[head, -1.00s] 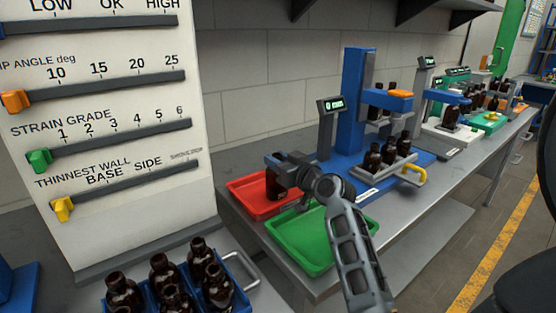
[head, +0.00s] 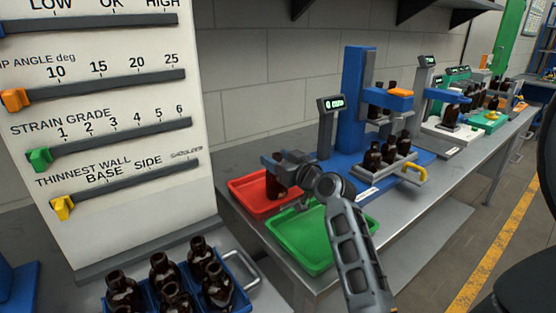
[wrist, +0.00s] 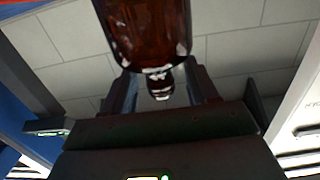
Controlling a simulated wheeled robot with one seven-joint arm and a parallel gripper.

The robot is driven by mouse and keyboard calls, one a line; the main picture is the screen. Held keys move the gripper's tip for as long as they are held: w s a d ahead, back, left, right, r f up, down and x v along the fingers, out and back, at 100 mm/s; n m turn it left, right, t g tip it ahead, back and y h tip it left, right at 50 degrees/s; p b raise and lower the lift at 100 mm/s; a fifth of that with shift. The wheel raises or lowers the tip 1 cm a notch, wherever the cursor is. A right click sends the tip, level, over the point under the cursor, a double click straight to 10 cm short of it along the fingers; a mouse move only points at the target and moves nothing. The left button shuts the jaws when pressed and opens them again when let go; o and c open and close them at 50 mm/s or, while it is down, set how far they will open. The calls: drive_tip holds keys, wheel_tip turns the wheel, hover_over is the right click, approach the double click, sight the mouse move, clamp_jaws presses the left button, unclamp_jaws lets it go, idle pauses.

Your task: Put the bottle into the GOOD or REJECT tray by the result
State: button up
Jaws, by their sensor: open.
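A dark amber bottle (head: 273,188) stands upright, or nearly so, at the red tray (head: 246,199). Its base is partly hidden, so I cannot tell whether it touches the tray floor. My gripper (head: 274,162) is at the bottle's upper part, with its jaws open around it. In the wrist view the bottle (wrist: 145,30) shows large and brown-red, in line with the gap between the fingers (wrist: 165,92). The green tray (head: 308,258) stands beside the red one, below my wrist, and looks empty. I see no readable GOOD or REJECT label.
A blue gauge stand (head: 355,90) and a rack of several bottles (head: 400,172) stand behind the trays. A display (head: 334,104) is close to my gripper. A blue crate of bottles (head: 238,268) is in front. A slider board (head: 105,120) rises at left.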

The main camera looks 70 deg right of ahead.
drive_tip(key=b+v, duration=0.3)
drive_tip(key=v, duration=0.9)
